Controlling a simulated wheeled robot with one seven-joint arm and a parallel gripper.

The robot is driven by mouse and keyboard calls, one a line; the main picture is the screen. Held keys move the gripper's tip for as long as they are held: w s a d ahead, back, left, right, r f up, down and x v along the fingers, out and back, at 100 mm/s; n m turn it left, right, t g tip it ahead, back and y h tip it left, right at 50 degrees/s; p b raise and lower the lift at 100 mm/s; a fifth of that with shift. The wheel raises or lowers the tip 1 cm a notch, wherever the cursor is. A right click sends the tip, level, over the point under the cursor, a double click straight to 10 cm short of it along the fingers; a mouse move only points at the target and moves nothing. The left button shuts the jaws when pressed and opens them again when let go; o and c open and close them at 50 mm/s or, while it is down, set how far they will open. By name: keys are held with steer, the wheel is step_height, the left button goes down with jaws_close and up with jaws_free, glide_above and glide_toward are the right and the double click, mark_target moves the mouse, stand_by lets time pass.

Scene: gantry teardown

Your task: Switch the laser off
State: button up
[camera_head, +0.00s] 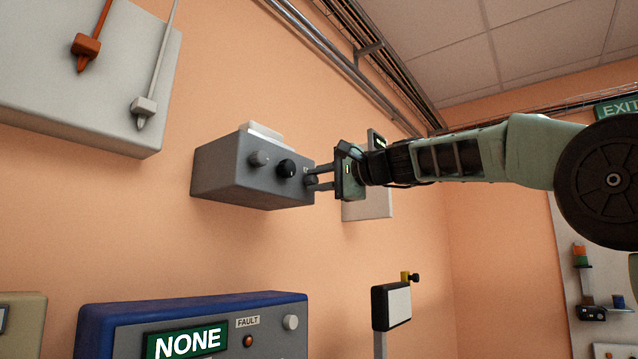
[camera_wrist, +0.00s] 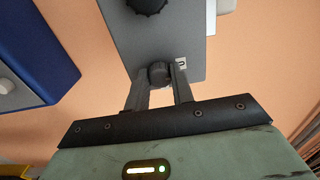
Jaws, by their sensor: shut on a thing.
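A grey control box (camera_head: 231,177) is fixed to the orange wall in the head view. Its front carries a grey knob (camera_head: 260,158), a black knob (camera_head: 286,168) and a small dark knob at the right end. My gripper (camera_head: 313,180) reaches in from the right at that end knob. In the wrist view my gripper (camera_wrist: 160,82) has its two fingers on either side of the small round knob (camera_wrist: 159,73), shut on it. A small white label with a dark mark (camera_wrist: 180,63) sits beside this knob. I cannot tell which control belongs to the laser.
A blue-framed panel (camera_head: 95,326) reading NONE, with a FAULT label, is below. A small screen on a post (camera_head: 391,305) stands below my arm. Pipes run along the wall top.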

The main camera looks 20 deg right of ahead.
stand_by(0.3)
steer(key=o, duration=1)
steer(key=b+v, duration=0.4)
steer(key=v, duration=1.3)
steer(key=shift+s, duration=0.15)
